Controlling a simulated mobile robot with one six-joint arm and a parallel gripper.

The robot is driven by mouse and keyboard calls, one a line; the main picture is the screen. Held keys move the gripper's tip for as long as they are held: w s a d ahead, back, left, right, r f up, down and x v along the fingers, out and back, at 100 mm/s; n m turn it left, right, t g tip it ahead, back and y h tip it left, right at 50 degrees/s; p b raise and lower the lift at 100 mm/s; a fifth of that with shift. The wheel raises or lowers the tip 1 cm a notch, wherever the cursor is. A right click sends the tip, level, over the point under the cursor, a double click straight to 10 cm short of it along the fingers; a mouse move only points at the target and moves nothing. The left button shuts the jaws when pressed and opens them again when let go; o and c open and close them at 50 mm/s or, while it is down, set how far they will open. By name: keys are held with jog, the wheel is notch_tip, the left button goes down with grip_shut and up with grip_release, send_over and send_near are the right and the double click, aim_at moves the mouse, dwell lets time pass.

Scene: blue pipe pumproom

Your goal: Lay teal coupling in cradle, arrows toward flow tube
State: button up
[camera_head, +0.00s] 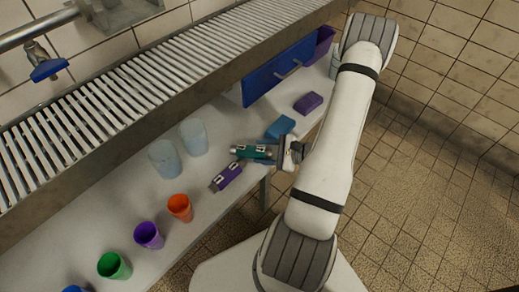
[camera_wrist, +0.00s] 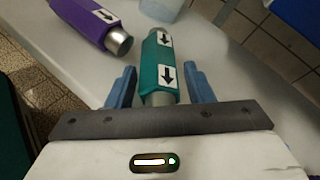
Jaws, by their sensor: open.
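The teal coupling (camera_head: 251,152) lies on the white table near its front edge. In the wrist view, the teal coupling (camera_wrist: 160,62) has two white labels with black arrows pointing toward my gripper, and a grey metal end faces me. My gripper (camera_wrist: 162,84) is open, with one blue finger on each side of this near end. In the head view my gripper (camera_head: 270,153) reaches in from the right. Any contact is unclear. A purple coupling (camera_head: 226,177) with arrow labels lies beside the teal one, to the left in the wrist view (camera_wrist: 92,24). I cannot make out a cradle or flow tube.
Two clear cups (camera_head: 165,159) stand behind the couplings. Orange (camera_head: 179,208), purple (camera_head: 148,235) and green (camera_head: 113,266) cups stand to the left. A blue block (camera_head: 280,127) and a purple block (camera_head: 308,103) lie beyond my gripper. A slatted metal rack (camera_head: 150,85) overhangs the table's back.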

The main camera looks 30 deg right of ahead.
jog(key=p+v, duration=0.3)
jog(key=v, duration=0.7)
jog(key=s+a+r+n+g+h, duration=0.2)
jog(key=a+r+n+g+h, duration=0.2)
jog(key=a+r+n, duration=0.6)
jog(key=s+a+r+n+g+h, duration=0.2)
jog(key=a+r+n+g+h, duration=0.3)
jog(key=a+r+n, duration=0.5)
notch_tip(320, 180, up, 5)
jog(key=shift+f+n+h, duration=0.2)
jog(key=shift+n+h, duration=0.5)
jog(key=shift+h, duration=0.2)
jog(key=shift+a, duration=0.1)
jog(key=shift+c, duration=0.4)
